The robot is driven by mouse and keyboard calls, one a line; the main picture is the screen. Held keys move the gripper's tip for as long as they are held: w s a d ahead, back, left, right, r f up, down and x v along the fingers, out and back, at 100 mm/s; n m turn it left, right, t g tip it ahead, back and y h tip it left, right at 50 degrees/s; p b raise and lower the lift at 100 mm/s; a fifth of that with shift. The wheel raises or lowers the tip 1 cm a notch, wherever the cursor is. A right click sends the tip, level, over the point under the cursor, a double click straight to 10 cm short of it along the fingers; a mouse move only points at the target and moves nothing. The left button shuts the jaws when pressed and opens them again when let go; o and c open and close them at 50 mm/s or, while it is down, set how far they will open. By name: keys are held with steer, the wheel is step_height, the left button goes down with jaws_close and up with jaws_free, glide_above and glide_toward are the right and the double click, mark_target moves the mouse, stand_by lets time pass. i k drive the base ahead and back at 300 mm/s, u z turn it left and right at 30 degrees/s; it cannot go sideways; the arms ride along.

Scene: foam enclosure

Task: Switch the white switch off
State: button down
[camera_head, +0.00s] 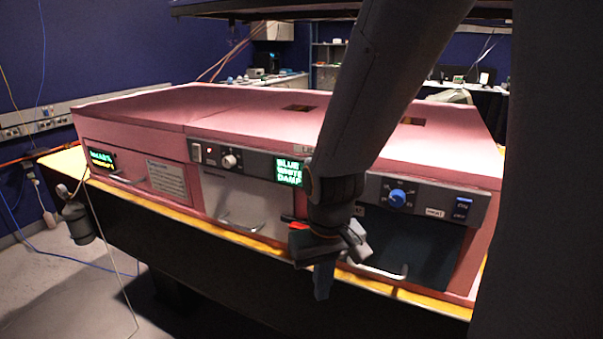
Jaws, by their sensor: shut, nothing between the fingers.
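The white switch (196,152) is a small pale rocker at the left end of the grey control panel above the white door. Its on or off position is too small to read. A small reddish light shows just right of it, then a white round knob (229,161). My gripper (321,283) points down, shut and empty, in front of the pink enclosure's front edge. It is to the right of the white switch and lower in the picture, apart from it. My arm hides the middle of the front.
The right panel holds a blue knob (397,198) and a blue switch (463,208) above a dark door (408,242). The white door (240,203) has a protruding handle. Green-text displays (289,171) sit on the front. A grey canister (79,221) hangs at left.

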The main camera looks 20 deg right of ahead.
mark_target(197, 153)
steer(key=u, duration=2.3)
steer(key=i, duration=0.45)
steer(key=z, duration=2)
